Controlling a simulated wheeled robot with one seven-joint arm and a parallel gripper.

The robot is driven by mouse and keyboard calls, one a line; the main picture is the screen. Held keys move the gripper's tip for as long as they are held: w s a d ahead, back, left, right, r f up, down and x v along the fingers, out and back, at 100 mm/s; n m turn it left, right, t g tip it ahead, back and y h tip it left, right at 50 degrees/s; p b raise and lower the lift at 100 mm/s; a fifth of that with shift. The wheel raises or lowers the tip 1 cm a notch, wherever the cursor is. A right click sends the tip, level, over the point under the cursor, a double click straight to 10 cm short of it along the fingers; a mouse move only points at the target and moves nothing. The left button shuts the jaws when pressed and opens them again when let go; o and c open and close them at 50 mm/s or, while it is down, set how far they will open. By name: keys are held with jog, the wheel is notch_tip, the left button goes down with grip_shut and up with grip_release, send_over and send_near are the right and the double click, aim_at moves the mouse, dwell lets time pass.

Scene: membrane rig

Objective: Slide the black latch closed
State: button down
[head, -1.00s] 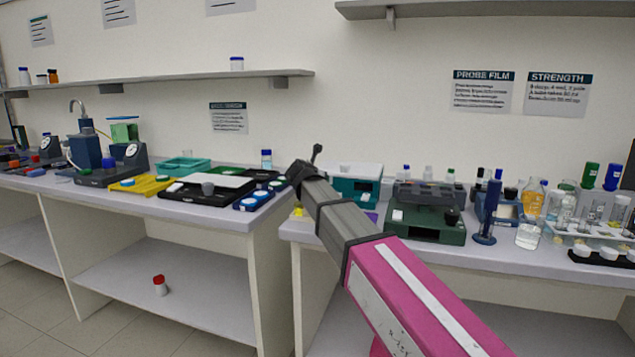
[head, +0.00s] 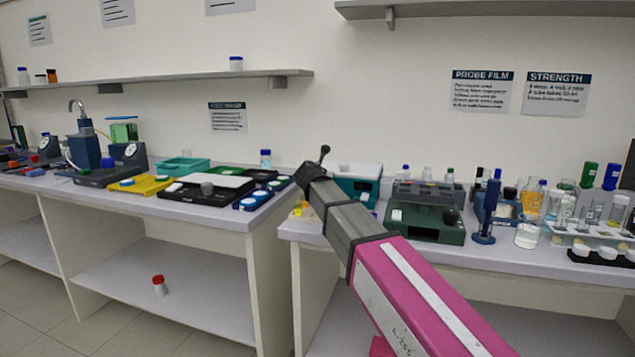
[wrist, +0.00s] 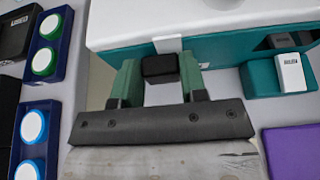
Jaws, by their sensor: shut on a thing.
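In the wrist view the black latch (wrist: 160,68) is a small dark block at the front of a teal box (wrist: 216,72) with a white lid (wrist: 200,22). A white tab (wrist: 168,44) shows just above the latch. My gripper (wrist: 161,72) has its two green fingers on either side of the latch and is shut on it. The teal box also shows in the head view (head: 368,188), partly behind my arm. My fingers and the latch are hidden there. I cannot tell how far the latch has slid.
A teal block with a white switch (wrist: 290,73) stands right of the latch, and a purple pad (wrist: 292,150) lies nearer. Blue holders with round caps (wrist: 38,125) are at left. In the head view a dark green device (head: 428,224) stands right of my arm.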

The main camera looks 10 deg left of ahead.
jog(key=shift+s+d, duration=0.1)
jog(key=shift+d, duration=0.4)
jog(key=c, duration=0.6)
grip_release()
jog(key=shift+c, duration=0.2)
jog(key=v, duration=1)
jog(key=shift+s+r, duration=0.15)
jog(key=shift+s, duration=0.2)
